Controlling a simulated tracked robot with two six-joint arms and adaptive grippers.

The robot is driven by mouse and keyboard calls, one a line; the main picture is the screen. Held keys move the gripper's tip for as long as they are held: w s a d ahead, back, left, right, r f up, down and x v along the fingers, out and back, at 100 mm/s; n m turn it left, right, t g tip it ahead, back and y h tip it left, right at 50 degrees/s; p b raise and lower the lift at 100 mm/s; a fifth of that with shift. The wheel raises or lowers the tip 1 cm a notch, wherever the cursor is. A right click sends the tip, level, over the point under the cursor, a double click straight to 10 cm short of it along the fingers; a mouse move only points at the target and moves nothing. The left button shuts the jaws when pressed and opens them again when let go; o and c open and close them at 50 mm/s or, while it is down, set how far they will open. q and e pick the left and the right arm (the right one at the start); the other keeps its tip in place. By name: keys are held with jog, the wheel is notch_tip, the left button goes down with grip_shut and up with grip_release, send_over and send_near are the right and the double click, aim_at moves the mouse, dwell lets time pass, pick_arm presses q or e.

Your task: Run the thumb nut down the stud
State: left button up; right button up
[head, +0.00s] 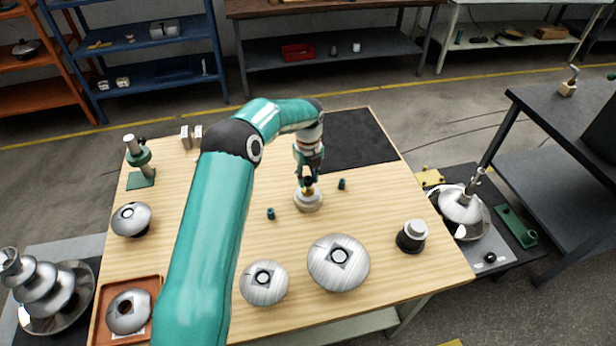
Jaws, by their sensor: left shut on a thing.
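My left gripper (309,184) points straight down near the middle of the wooden table. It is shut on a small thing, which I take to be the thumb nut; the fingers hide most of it. Directly below stands a pale round base (308,201). The stud is not clearly visible, and I cannot tell how the nut sits on it. A small teal cylinder (271,213) stands to the left of the base, and another teal cylinder (342,184) stands to the right. My right gripper is not in view.
Silver domed tiers stand at the front (338,263), (264,283) and left (131,219); another lies in an orange tray (157,290). A grey-capped black part (412,236) is at right. A green stand (139,160) is back left. A dark mat (355,140) lies bare behind the gripper.

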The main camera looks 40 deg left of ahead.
pick_arm(q)
jog(key=shift+f+b, duration=0.85)
jog(key=shift+f, duration=0.45)
dwell(0.4)
jog(key=o, duration=1)
jog(key=shift+r, duration=0.1)
notch_tip(320, 180, up, 12)
jog(key=shift+f, duration=0.1)
